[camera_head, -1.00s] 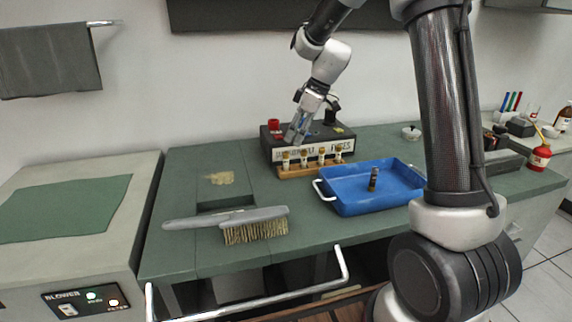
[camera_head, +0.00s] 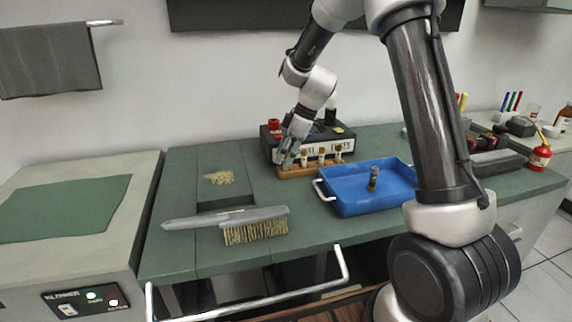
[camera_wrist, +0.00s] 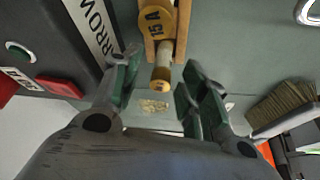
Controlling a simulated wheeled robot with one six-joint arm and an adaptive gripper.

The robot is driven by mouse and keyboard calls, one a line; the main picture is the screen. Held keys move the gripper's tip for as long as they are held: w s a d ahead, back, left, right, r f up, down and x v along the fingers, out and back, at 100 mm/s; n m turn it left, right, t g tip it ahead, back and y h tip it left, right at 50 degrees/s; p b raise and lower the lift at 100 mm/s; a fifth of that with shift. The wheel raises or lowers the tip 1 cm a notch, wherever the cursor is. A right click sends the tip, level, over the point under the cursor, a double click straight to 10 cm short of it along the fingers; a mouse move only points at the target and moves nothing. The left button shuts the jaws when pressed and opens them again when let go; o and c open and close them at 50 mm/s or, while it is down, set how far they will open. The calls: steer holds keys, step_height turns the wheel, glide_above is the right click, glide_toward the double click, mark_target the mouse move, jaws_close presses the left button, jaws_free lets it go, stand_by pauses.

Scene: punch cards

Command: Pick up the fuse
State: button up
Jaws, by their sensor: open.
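A wooden rack (camera_head: 312,170) holds several upright pale fuses with gold caps, such as one fuse (camera_head: 322,155) near its middle. My gripper (camera_head: 287,160) is open at the rack's left end and hides the fuse there in the head view. In the wrist view, a gold-capped fuse (camera_wrist: 160,78) shows between the spread fingers of my gripper (camera_wrist: 160,82), with a gap on each side. A larger cap marked 15A (camera_wrist: 156,22) is beyond it along the rack. A dark fuse-like cylinder (camera_head: 373,178) stands in the blue tray (camera_head: 345,208).
The bench (camera_head: 175,190) is clear at far left. Bottles and pens stand at right.

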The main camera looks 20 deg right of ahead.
jaws_close()
steer(key=shift+r, duration=0.1)
step_height(320, 180, up, 10)
steer(key=shift+f, duration=0.1)
stand_by(0.4)
